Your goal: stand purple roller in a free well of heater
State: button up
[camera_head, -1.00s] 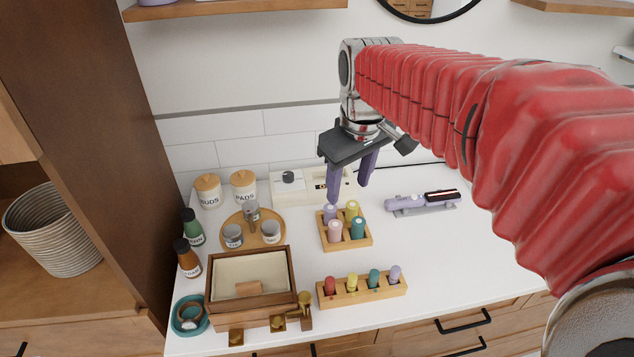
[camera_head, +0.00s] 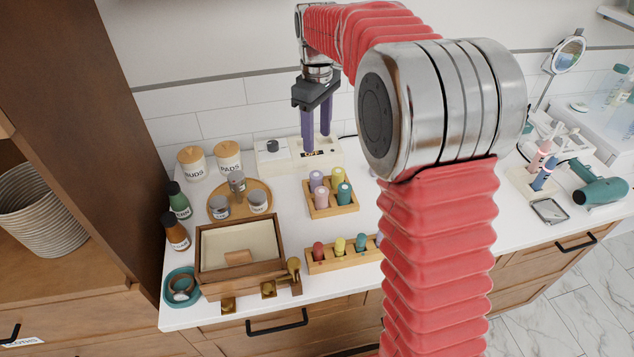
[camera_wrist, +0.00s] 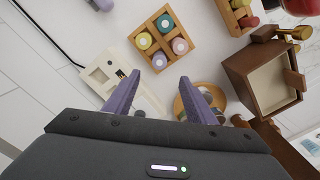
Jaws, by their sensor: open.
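The purple roller (camera_head: 316,180) stands at the back left of a four-cell wooden tray (camera_head: 345,211). In the wrist view, the roller (camera_wrist: 160,60) is in the tray's near corner. The white heater (camera_head: 272,165) stands behind the tray against the wall, with a knob and a display. In the wrist view the heater (camera_wrist: 97,75) is partly covered by my left finger. I cannot make out which wells are free. My gripper (camera_head: 316,142) is open and empty, pointing down above the heater; in the wrist view its fingers (camera_wrist: 160,82) are apart.
Pink, yellow and teal rollers share the tray. A roller rack (camera_head: 340,263) is in front, its right end hidden by my arm. A wooden box (camera_head: 240,275), a round tray (camera_head: 228,216) with jars and canisters (camera_head: 192,165) are left. A hairdryer (camera_head: 603,192) is far right.

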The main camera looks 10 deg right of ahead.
dwell(0.3)
send_over(316, 174)
jog(key=shift+s+f, duration=0.15)
jog(key=shift+f, duration=4.2)
jog(key=shift+f, duration=2.6)
jog(key=c, duration=1.1)
jog(key=shift+r, duration=0.15)
notch_tip(316, 174, up, 10)
jog(key=shift+f, duration=0.1)
